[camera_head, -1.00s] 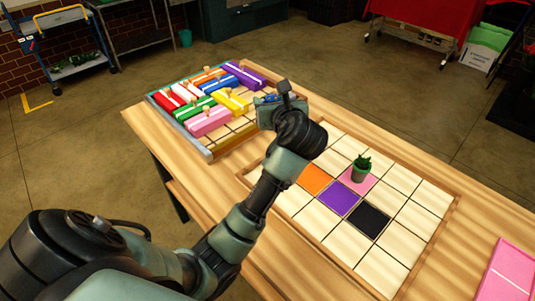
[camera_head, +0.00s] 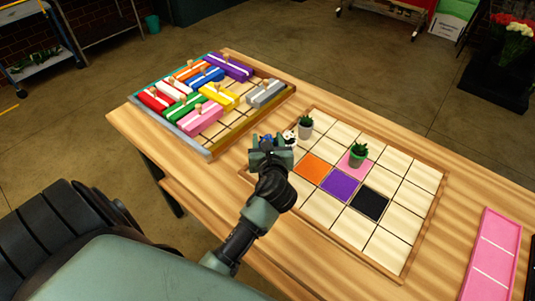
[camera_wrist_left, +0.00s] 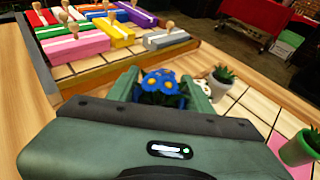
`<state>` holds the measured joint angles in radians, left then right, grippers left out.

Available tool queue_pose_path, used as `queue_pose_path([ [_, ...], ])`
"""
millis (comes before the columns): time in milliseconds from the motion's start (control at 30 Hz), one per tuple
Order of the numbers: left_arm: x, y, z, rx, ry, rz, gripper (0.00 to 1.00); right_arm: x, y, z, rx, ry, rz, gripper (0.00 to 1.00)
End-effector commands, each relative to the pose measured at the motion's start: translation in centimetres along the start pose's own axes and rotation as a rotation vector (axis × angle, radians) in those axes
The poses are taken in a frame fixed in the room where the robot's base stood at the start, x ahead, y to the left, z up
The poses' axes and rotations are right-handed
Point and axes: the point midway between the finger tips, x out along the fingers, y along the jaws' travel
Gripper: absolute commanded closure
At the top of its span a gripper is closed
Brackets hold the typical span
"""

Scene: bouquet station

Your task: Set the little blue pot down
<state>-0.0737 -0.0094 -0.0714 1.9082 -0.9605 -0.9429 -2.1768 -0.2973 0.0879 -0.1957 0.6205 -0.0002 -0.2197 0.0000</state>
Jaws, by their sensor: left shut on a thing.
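My left gripper (camera_head: 271,146) is shut on the little blue pot, over the upper left edge of the tiled board (camera_head: 402,277). The pot's blue flowers (camera_wrist_left: 160,84) show between the two fingers in the left wrist view; its body is mostly hidden by the gripper. I cannot tell whether it touches the board. A small black-and-white pot (camera_head: 291,137) stands just right of the gripper. A pale grey pot with a spiky plant (camera_head: 305,127) is beyond it. A green pot (camera_head: 358,154) stands on the pink tile. My right gripper is not in view.
A tray (camera_head: 212,152) of colored knobbed blocks lies left of the board. Orange (camera_head: 313,167), purple (camera_head: 339,185) and black (camera_head: 370,203) tiles are bare. A pink panel (camera_head: 490,255) lies at the right. Many pale tiles are clear.

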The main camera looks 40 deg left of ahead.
Motion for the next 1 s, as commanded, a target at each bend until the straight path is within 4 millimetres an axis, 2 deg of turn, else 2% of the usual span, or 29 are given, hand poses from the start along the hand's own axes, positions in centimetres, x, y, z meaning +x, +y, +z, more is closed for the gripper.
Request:
queue_pose_path([
  [200, 0.7, 0.0, -1.8, 0.0, -0.003, 0.0, 1.0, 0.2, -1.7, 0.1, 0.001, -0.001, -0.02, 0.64],
  [467, 1.7, -0.1, -5.3, 0.001, -0.002, -0.001, 1.0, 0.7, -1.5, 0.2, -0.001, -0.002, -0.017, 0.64],
  [867, 1.9, -0.1, -5.8, 0.0, -0.004, -0.001, 1.0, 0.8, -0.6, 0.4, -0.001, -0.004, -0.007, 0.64],
  [900, 1.9, 0.0, -6.0, 0.0, -0.001, 0.0, 0.47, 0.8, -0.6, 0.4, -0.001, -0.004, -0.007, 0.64],
  [933, 1.9, 0.0, -5.9, 0.0, -0.002, 0.0, 0.41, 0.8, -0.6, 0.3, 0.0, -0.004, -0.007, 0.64],
  [1000, 1.9, 0.0, -5.9, 0.0, -0.001, 0.0, 0.41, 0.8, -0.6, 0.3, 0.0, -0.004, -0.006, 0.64],
])
